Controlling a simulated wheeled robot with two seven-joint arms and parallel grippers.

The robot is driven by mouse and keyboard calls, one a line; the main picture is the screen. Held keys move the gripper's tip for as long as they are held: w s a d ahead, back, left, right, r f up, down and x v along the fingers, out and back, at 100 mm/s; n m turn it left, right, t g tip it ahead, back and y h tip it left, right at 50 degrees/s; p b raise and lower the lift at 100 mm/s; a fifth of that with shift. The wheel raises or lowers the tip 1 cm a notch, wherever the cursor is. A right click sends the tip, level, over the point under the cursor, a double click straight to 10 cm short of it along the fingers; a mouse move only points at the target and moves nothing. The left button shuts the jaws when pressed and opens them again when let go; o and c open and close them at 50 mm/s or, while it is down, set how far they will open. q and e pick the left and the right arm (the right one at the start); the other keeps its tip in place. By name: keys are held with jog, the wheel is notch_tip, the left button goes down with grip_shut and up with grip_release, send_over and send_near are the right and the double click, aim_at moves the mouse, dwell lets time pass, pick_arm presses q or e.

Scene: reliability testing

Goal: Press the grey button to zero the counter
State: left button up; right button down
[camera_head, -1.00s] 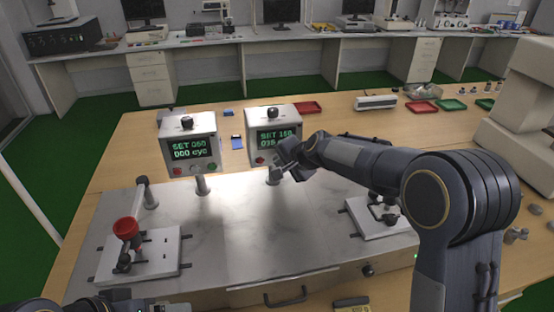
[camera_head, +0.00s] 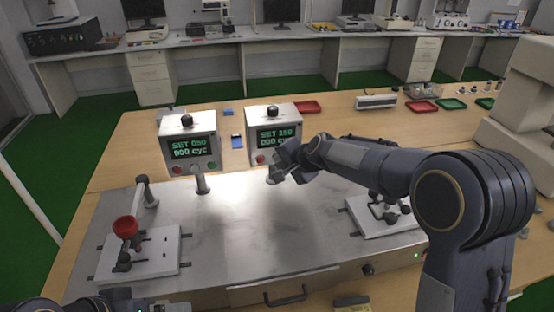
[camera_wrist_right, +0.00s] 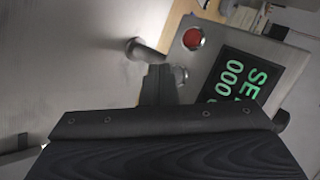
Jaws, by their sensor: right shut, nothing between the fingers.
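The right counter box (camera_head: 287,118) has a green display that reads SET 150 above zeros, partly covered by my arm. My right gripper (camera_head: 275,174) is shut and empty at the lower front of this box. In the right wrist view the shut fingertips (camera_wrist_right: 162,72) are beside the grey button (camera_wrist_right: 180,74), which is partly hidden; I cannot tell whether they touch. The red button (camera_wrist_right: 193,38) is clear of the fingers. A second counter box (camera_head: 189,122) on the left reads SET 050, 000 cyc. Part of my left arm shows at the bottom left edge; its fingers are not clear.
A metal plate (camera_head: 240,235) covers the table front. Red and green trays (camera_head: 453,104) lie at back right.

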jog(key=s, duration=0.2)
jog(key=s+d, duration=0.1)
jog(key=s, duration=0.2)
jog(key=shift+b, duration=0.35)
jog(key=shift+w, duration=0.1)
dwell(0.5)
jog(key=s+d+r+n+g, duration=0.1)
jog(key=s+d+r+n, duration=0.3)
jog(key=s+d, duration=1)
jog(key=s+d+f+n+h, duration=0.1)
jog(key=s+d+f, duration=0.1)
jog(key=s, duration=0.8)
jog(key=s+d+f+n+g, duration=0.1)
jog(key=s+d+f+n, duration=0.1)
jog(key=s, duration=0.9)
jog(key=shift+f+h, duration=0.35)
jog(key=shift+h, duration=0.05)
